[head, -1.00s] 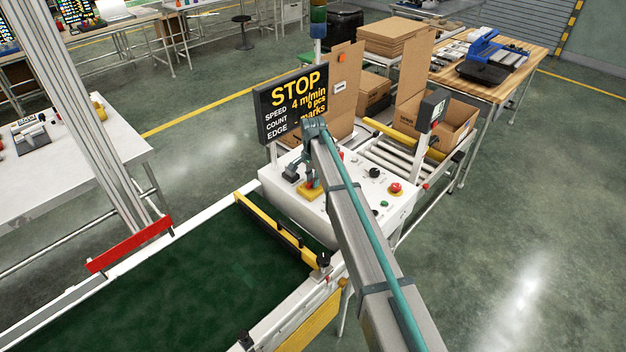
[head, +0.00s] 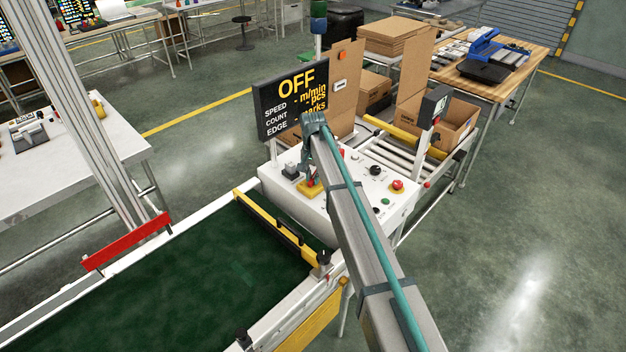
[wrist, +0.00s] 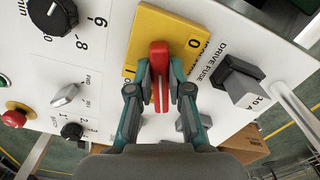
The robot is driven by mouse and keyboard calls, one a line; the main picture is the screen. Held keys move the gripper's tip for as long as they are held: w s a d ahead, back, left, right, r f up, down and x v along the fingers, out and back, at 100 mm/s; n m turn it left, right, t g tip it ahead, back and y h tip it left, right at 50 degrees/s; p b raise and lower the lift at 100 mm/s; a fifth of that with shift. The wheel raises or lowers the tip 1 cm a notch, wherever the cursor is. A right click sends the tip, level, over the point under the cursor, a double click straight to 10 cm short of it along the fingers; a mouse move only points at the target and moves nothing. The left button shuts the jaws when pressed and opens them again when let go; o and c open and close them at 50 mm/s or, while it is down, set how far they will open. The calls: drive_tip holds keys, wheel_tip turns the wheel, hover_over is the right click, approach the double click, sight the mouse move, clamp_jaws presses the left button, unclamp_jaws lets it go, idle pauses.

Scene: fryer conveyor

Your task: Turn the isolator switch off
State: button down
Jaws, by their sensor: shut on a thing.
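The isolator switch has a red handle (wrist: 159,62) on a yellow plate (wrist: 186,33) marked 0 and I, seen in the wrist view. My gripper (wrist: 160,82) is shut on the red handle, one finger on each side. The handle points along the gripper's line, and part of the plate is hidden by the fingers. In the head view my gripper (head: 309,178) is at the white control box (head: 340,215), by the yellow plate (head: 311,189), with my arm hiding part of the box. The display (head: 291,103) reads OFF.
A grey drive fuse switch (wrist: 240,80) sits right of the plate in the wrist view. Black knobs (wrist: 52,15), a silver selector (wrist: 66,95) and a red emergency button (wrist: 14,116) lie to the left. The green conveyor belt (head: 150,290) runs in front of the box.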

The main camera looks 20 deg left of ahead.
drive_tip(key=n+b, duration=0.2)
drive_tip(key=n, duration=0.4)
drive_tip(key=shift+a+n, duration=0.1)
drive_tip(key=shift+n, duration=0.2)
drive_tip(key=n+b, duration=0.1)
drive_tip(key=n, duration=0.2)
drive_tip(key=shift+n, duration=0.3)
drive_tip(key=shift+s+a+n+b, duration=0.1)
drive_tip(key=shift+n+b, duration=0.25)
drive_tip(key=shift+n, duration=1.25)
drive_tip(key=c, duration=1.1)
unclamp_jaws()
drive_tip(key=shift+r, duration=0.1)
wheel_tip(320, 180, up, 12)
drive_tip(key=shift+f, duration=0.1)
